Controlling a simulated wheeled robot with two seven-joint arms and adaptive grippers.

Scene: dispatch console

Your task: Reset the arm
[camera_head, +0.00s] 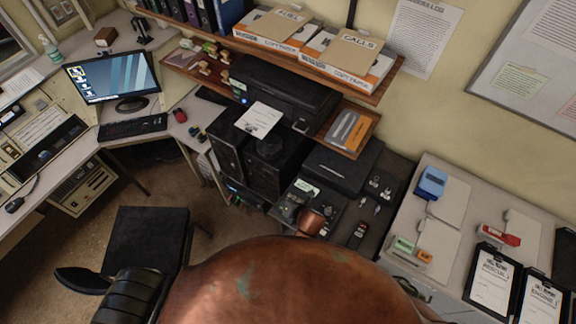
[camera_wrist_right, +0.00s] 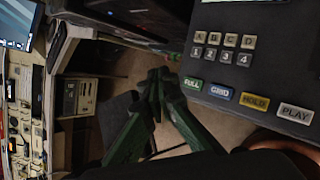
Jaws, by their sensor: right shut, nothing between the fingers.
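My right gripper (camera_wrist_right: 158,80) shows in the right wrist view as two dark green fingers whose tips come together, with nothing between them. It hangs in open air with the brown floor far behind the tips. In the head view my own copper-coloured arm parts fill the bottom middle and hide what is behind; the right fingertips cannot be made out there. My left gripper is not in view.
A monitor (camera_head: 113,75) and keyboard (camera_head: 132,127) stand on the left desk. A black printer (camera_head: 285,92) sits below a shelf (camera_head: 310,62) of binders and boxes. A right counter (camera_head: 461,240) holds folders and clipboards. A black chair (camera_head: 148,237) stands on the floor at lower left.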

